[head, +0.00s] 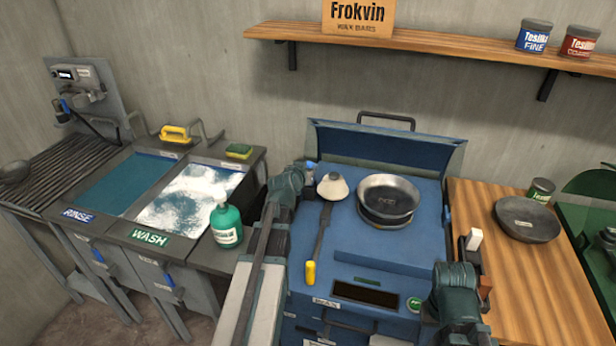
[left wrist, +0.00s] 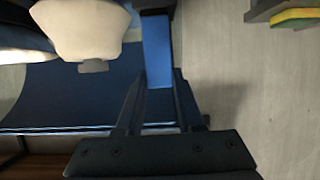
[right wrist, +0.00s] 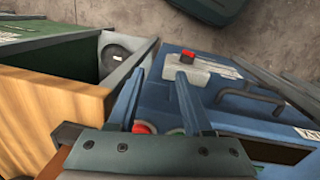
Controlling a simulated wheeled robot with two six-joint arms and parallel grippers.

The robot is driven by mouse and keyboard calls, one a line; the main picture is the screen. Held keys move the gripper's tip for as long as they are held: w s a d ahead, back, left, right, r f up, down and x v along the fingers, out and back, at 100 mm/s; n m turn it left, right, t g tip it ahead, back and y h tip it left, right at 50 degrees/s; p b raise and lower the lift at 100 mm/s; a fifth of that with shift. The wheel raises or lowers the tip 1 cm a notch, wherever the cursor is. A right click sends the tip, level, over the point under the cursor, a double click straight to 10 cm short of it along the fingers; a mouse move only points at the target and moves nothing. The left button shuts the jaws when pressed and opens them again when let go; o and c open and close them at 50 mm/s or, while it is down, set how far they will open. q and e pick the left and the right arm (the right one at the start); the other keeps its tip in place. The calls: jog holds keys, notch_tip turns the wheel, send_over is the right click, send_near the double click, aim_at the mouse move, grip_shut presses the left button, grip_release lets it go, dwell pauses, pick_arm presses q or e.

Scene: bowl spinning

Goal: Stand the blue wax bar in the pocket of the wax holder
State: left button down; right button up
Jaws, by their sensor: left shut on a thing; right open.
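The blue wax bar (left wrist: 157,50) is between the fingers of my left gripper (left wrist: 160,88) in the left wrist view. The left gripper (head: 309,182) is shut on it and holds it beside the white cone-shaped thing, over the back left of the blue machine. In the head view only a small blue part of the bar (head: 310,167) shows. What seems to be the wax holder (head: 471,258) stands at the wooden top's left edge, with a white bar and a brown one; its pocket cannot be made out. My right gripper (right wrist: 162,78) is open and empty, low before the machine.
A metal bowl (head: 388,196) sits on the blue machine (head: 350,240). The white cone-shaped thing (head: 332,186) and a yellow-handled tool (head: 311,270) are left of it. A green bottle (head: 226,225) stands by the wash basin.

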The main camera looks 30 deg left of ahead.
pick_arm(q)
notch_tip(320, 180, down, 3)
jog(key=shift+f+b, duration=0.1)
jog(key=shift+b, duration=1.05)
jog(key=shift+r, duration=0.2)
jog(key=shift+f, duration=0.15)
jog(key=c, duration=0.5)
grip_release()
